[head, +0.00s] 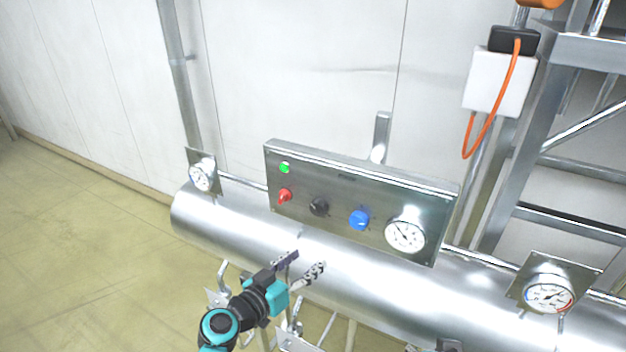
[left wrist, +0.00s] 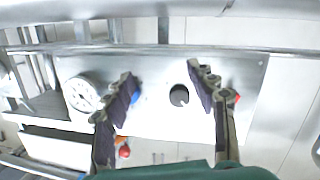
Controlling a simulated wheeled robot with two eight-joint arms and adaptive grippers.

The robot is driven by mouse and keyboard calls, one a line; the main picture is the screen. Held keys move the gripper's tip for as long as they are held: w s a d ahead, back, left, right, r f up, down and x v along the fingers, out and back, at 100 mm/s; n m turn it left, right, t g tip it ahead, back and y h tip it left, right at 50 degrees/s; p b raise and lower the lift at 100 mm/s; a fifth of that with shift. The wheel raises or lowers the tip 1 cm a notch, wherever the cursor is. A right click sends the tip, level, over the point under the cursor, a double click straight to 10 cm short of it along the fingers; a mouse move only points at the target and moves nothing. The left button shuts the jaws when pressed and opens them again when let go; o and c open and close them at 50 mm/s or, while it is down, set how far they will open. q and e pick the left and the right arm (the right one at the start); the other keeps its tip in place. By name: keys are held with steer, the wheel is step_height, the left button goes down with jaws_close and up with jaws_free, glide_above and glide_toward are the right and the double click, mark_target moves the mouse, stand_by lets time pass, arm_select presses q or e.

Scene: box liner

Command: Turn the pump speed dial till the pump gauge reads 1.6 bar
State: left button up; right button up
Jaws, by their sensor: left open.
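A grey metal panel (head: 340,185) carries a black dial (head: 319,206), a blue dial (head: 359,219) and a round white gauge (head: 405,234). The gauge's needle points to its upper left; the numbers are too small to read. I cannot read which dial is the pump speed dial. My left gripper (head: 302,262) is open and empty, below and in front of the panel. In the left wrist view, the black dial (left wrist: 179,95) shows between the spread fingers (left wrist: 160,76), apart from them. The blue dial (left wrist: 137,92) is partly hidden by the left-hand finger.
A red switch (head: 285,195) and a lit green lamp (head: 284,168) sit on the panel's left. A shiny horizontal pipe (head: 350,287) runs below it. Other gauges stand at the left (head: 201,177) and right (head: 549,296). A metal frame stands at the right.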

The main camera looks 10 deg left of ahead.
arm_select(q)
steer(key=t+p, duration=0.2)
steer(key=p, duration=0.1)
glide_toward(316, 210)
steer(key=shift+n, duration=0.4)
steer(key=p+x, duration=0.1)
steer(key=x, duration=0.7)
steer(key=shift+w+d, duration=0.1)
steer(key=shift+w, duration=0.05)
arm_select(e)
step_height(316, 210, up, 6)
steer(key=shift+f, duration=0.1)
arm_select(q)
steer(key=c, duration=1.2)
